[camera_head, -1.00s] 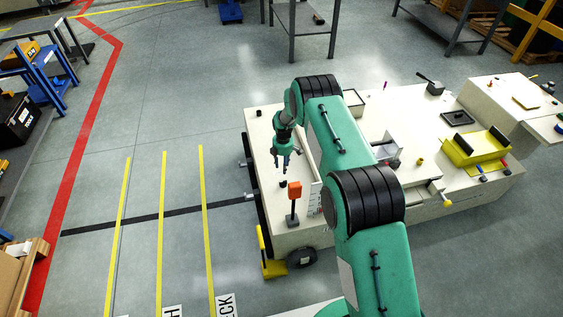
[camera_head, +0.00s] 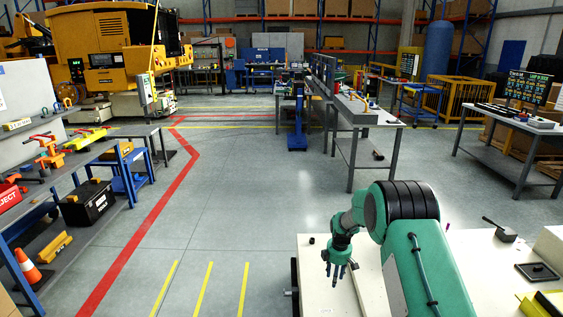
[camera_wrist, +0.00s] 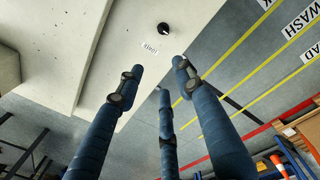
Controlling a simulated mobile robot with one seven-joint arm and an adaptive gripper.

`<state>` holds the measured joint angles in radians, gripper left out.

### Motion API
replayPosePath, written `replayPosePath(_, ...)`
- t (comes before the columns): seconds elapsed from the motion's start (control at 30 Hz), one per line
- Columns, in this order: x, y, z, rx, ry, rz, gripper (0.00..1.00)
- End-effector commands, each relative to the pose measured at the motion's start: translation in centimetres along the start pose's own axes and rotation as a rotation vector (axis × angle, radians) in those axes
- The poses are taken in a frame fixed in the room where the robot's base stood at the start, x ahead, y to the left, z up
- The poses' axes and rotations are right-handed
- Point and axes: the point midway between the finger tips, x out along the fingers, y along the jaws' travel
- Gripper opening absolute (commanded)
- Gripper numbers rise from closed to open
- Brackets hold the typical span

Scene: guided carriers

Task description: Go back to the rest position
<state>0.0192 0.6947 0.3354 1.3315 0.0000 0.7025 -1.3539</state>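My teal arm reaches over the near end of a cream-white carrier (camera_head: 313,290). My gripper (camera_head: 338,272) hangs fingers-down above the carrier's pale top, near its left end. In the wrist view my gripper (camera_wrist: 156,88) shows three dark blue fingers spread apart with nothing between them. It is open and empty. The carrier's pale surface (camera_wrist: 60,35) lies below the fingers, with a small black knob (camera_wrist: 163,29) and a small label (camera_wrist: 149,47) beyond the fingertips. The carrier's lower part is out of the head view.
A black square tray (camera_head: 537,272) and a dark lever box (camera_head: 500,231) sit on the carrier's right part. Workbenches (camera_head: 370,117) stand ahead, and a blue-framed shelf (camera_head: 62,185) stands at left. Open grey floor with red and yellow lines lies left of the carrier.

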Motion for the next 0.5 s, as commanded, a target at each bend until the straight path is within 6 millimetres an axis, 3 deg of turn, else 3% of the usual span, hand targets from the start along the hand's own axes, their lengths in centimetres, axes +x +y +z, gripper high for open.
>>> replayPosePath(0.03,-2.2,-0.1,0.0,0.024,0.003,0.012,0.36)
replayPosePath(0.1,-4.8,-0.5,0.0,0.059,0.006,0.023,0.36)
replayPosePath(0.5,-18.3,-4.4,0.7,0.261,0.03,0.08,0.36)
